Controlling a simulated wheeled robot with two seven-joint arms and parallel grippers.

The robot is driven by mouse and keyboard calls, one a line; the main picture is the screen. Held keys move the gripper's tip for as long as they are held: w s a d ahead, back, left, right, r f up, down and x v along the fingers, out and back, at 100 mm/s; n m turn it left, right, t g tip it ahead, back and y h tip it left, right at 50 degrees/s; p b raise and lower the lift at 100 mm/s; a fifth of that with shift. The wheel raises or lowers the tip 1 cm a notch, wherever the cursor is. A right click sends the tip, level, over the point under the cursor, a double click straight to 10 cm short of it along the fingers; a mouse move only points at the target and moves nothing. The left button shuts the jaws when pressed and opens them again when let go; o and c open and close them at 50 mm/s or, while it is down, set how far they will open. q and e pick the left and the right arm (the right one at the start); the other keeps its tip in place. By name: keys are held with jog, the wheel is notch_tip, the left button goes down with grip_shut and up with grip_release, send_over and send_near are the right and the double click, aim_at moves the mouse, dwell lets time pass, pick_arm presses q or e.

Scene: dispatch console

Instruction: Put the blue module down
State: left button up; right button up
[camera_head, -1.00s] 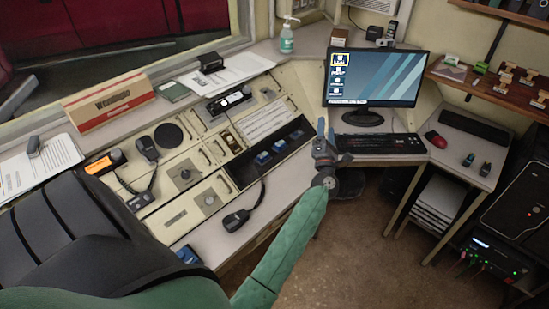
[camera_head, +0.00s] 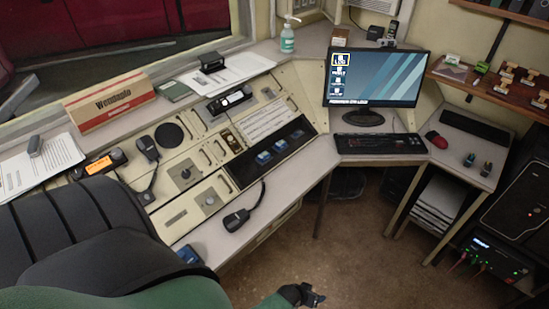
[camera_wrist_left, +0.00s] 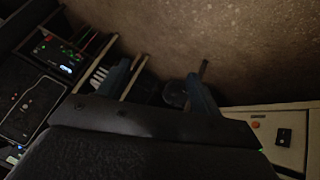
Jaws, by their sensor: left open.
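Blue modules (camera_head: 264,158) sit in a row in the dark slot of the console (camera_head: 215,175). I cannot tell which of these is the task's module.
A hand microphone (camera_head: 236,220) lies near the console's front edge. The monitor (camera_head: 374,80) and keyboard (camera_head: 382,144) stand on the desk at the back right. A side table (camera_head: 462,150) holds a red mouse. The floor (camera_head: 370,250) in the middle is clear.

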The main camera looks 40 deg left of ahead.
pick_arm(q)
jog(key=s+f+m+g, duration=0.1)
jog(key=s+f+g, duration=0.1)
jog(key=s+f, duration=0.2)
jog(key=s+a+f+m+g+y, duration=0.1)
jog(key=s+f, duration=0.3)
jog(key=s, duration=0.5)
jog(key=s+a+f+m+g+y, duration=0.1)
jog(key=s+f+m+g, duration=0.1)
jog(key=s+f, duration=0.2)
jog(key=s, duration=0.3)
jog(key=shift+s+g, duration=0.3)
jog(key=shift+s, duration=0.05)
